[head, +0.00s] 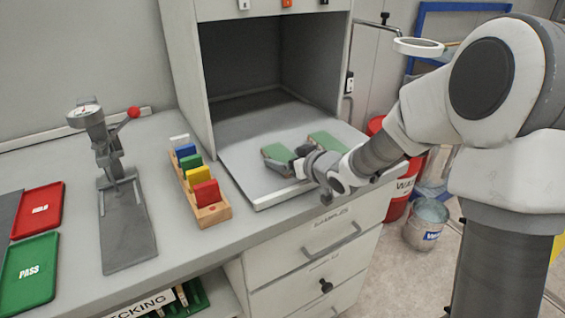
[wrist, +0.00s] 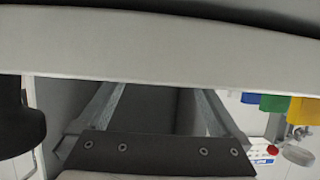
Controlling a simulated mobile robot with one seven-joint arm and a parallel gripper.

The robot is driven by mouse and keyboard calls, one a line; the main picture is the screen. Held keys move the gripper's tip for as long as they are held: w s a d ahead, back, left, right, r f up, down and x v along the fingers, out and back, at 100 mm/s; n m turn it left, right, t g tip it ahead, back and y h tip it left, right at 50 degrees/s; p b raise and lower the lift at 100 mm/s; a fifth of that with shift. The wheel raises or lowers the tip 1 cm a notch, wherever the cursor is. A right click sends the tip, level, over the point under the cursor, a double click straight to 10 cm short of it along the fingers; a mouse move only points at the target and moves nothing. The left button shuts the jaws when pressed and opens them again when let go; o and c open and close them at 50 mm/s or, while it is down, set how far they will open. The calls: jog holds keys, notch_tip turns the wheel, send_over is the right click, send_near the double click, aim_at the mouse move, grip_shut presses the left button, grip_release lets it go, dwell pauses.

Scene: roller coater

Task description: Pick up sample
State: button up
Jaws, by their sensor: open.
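Two green-topped flat samples lie on the pale board in front of the grey booth in the head view: a left one (head: 277,153) and a right one (head: 325,139). My gripper (head: 291,162) is low over the board, right beside the left sample and partly in front of it. Whether it touches the sample I cannot tell. In the wrist view the two fingers (wrist: 158,105) stand apart with a dark gap between them. A pale band crosses the top of that view and hides the fingertips. No sample can be made out between the fingers.
A wooden rack (head: 209,212) with coloured plates stands left of the board. A gauge stand (head: 128,225), a red HOLD tray (head: 38,210) and a green PASS tray (head: 29,272) are farther left. The booth (head: 270,60) walls rise behind. Drawers (head: 318,245) are below.

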jog(key=shift+w+a+f, duration=0.1)
jog(key=shift+w+a, duration=0.15)
jog(key=shift+w, duration=0.1)
jog(key=shift+c, duration=0.3)
jog(key=c, duration=1.3)
jog(key=shift+o, duration=0.2)
